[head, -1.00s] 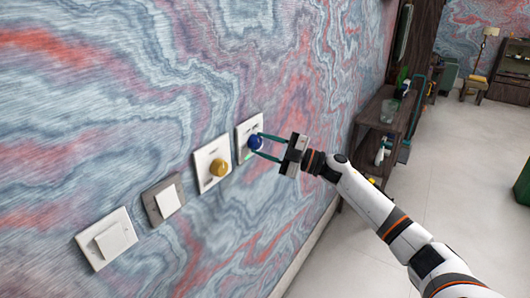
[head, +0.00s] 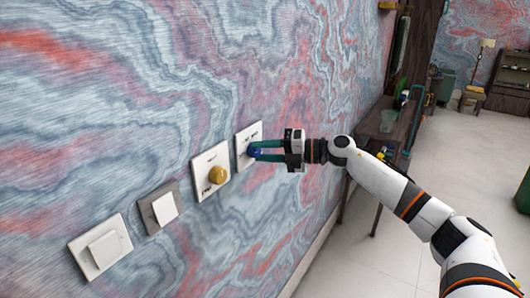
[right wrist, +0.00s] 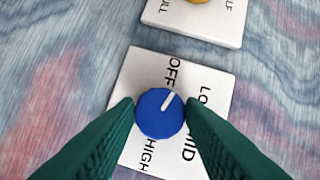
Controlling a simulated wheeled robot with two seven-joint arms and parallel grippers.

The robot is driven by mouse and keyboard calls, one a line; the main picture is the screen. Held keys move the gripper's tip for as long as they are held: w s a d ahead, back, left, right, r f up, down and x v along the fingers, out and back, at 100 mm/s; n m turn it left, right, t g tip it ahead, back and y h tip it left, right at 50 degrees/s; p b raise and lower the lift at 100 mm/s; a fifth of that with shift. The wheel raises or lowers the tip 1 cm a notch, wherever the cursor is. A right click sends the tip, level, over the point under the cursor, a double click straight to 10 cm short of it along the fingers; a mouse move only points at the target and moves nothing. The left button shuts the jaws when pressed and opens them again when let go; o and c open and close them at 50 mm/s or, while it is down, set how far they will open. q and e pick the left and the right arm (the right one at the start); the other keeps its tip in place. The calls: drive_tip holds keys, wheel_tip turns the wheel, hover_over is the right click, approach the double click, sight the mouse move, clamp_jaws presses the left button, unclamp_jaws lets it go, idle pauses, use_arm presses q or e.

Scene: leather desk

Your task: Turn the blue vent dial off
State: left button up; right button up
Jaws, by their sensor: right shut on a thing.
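The blue vent dial (head: 253,152) is on the white wall plate (head: 241,141) at the far end of the row. In the right wrist view the blue dial (right wrist: 158,114) has a white pointer line slanting up and right, between the OFF and LO labels on its plate (right wrist: 148,70). HIGH and MID are printed below the dial. My right gripper (head: 257,149) is shut on the dial, with one teal finger on each side of it; its fingertips (right wrist: 158,104) flank the dial in the wrist view. My left gripper is not in view.
A yellow dial (head: 217,175) sits on the neighbouring plate. Two rocker switches, one on a grey plate (head: 148,216) and one white (head: 103,250), are nearer on the wall.

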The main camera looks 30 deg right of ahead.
drive_tip(key=shift+a+n+h, duration=0.1)
drive_tip(key=shift+n+h, duration=0.5)
drive_tip(key=shift+n, duration=0.7)
drive_tip(key=o, duration=1)
drive_tip(key=shift+s+d, duration=0.45)
drive_tip(key=shift+r+b+v, duration=0.15)
drive_tip(key=shift+b+v, duration=2.55)
drive_tip(key=shift+b, duration=0.25)
drive_tip(key=shift+r+b+v, duration=0.2)
drive_tip(key=shift+b+v, duration=2.55)
drive_tip(key=shift+b, duration=0.2)
